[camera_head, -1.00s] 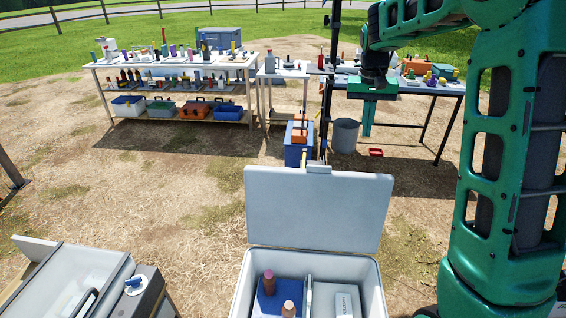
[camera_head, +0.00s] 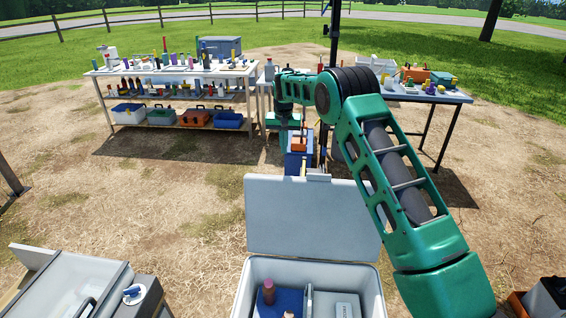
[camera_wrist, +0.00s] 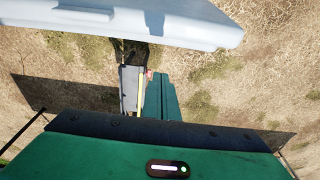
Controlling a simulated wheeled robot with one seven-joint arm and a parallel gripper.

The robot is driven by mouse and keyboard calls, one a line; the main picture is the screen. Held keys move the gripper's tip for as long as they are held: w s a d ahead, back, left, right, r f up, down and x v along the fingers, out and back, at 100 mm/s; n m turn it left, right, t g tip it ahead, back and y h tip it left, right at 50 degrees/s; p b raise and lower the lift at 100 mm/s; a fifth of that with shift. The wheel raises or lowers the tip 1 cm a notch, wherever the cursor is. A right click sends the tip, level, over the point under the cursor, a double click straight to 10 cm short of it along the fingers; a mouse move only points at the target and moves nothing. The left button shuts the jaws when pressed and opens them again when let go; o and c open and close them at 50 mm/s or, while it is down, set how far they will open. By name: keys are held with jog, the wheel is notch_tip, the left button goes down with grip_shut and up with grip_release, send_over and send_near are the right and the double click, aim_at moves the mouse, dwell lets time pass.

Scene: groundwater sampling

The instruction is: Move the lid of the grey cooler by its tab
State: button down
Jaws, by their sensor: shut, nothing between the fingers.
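The grey cooler (camera_head: 246,287) stands open at the bottom centre of the head view. Its pale lid (camera_head: 315,218) is raised upright at the back edge. The lid also spans the top of the wrist view (camera_wrist: 150,22). My gripper (camera_head: 284,120) is beyond the lid's top edge in the head view, its fingertips not clearly seen. In the wrist view my shut, empty gripper (camera_wrist: 165,98) points toward the lid's edge, and I cannot tell whether it touches.
A blue box with an orange top (camera_head: 297,150) stands behind the lid. A cluttered table (camera_head: 170,72) is at back left, another (camera_head: 440,97) at back right. A pale sink-like unit (camera_head: 65,285) is at lower left.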

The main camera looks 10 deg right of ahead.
jog(key=shift+s+a+f, duration=0.1)
jog(key=shift+s+f, duration=0.3)
jog(key=shift+f, duration=1.05)
jog(key=shift+s+a+f, duration=0.15)
jog(key=shift+s+f, duration=0.25)
jog(key=shift+f, duration=1.05)
jog(key=shift+s+a+f, duration=0.1)
jog(key=shift+s+f, duration=0.3)
jog(key=shift+f, duration=1.05)
